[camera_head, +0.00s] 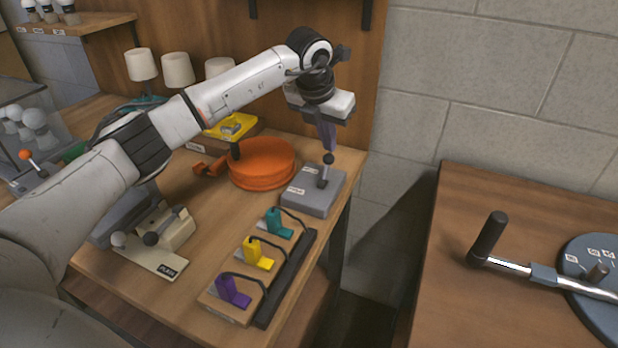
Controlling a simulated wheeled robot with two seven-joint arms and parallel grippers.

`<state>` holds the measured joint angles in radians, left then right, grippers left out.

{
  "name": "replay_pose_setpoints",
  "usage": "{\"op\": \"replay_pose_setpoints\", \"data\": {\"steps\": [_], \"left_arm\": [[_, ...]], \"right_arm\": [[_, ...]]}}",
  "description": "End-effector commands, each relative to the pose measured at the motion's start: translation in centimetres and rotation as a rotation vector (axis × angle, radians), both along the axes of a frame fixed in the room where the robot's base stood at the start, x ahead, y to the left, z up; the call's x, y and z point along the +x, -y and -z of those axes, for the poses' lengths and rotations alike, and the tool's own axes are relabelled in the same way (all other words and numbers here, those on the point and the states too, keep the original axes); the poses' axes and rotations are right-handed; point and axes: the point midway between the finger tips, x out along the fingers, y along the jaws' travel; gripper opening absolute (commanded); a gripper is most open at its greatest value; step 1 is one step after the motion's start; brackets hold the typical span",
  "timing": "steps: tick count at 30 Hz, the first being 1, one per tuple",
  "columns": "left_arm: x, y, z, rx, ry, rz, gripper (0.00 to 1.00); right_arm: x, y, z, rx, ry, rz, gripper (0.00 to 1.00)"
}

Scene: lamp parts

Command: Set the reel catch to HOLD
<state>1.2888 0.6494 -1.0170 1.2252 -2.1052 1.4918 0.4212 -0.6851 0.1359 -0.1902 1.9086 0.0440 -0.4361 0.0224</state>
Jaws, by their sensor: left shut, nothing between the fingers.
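A grey box (313,193) with a short black ball-topped lever (325,170) and small white labels stands at the table's right edge, beside the orange reel (262,163). It looks like the reel catch, but its labels are too small to read. The lever stands close to upright. My left gripper (328,143) points down just above the lever's ball, with its fingers shut and empty. I cannot tell whether the fingertips touch the ball. My right gripper is not in view.
A rack with teal, yellow and purple clips (258,254) lies in front of the box. A cream lever block (168,232) is at left. Lamp shades (178,70) stand behind my left arm. A gap separates this table from the right table with a crank (488,238).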

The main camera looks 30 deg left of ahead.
Motion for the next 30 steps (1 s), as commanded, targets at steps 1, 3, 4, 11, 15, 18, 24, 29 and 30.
{"op": "replay_pose_setpoints", "data": {"steps": [1,3,4,11,15,18,24,29,30], "left_arm": [[0.1,0.0,0.1,0.0,0.0,0.001,0.0],[0.2,0.0,0.2,0.0,0.0,0.001,0.0],[0.2,0.0,0.2,0.0,0.0,0.001,0.0],[0.4,0.0,0.2,0.0,0.001,0.001,0.0],[0.3,0.0,0.2,0.0,0.0,0.001,0.0],[0.3,0.0,0.2,0.0,0.0,0.001,0.0],[0.1,0.0,-0.4,0.0,0.002,0.001,0.0],[-0.8,-0.1,-2.8,0.0,0.006,0.001,0.0],[-1.1,0.0,-3.5,0.0,0.006,0.001,0.0]], "right_arm": [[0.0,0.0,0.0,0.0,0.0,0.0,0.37],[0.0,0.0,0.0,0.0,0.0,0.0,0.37],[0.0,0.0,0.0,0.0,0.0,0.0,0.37],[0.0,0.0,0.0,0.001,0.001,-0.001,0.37],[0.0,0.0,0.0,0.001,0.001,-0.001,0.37],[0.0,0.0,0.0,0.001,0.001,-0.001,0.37],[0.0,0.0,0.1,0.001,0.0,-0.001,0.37],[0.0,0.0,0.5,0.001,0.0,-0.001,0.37],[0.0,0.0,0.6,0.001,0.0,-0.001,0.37]]}}
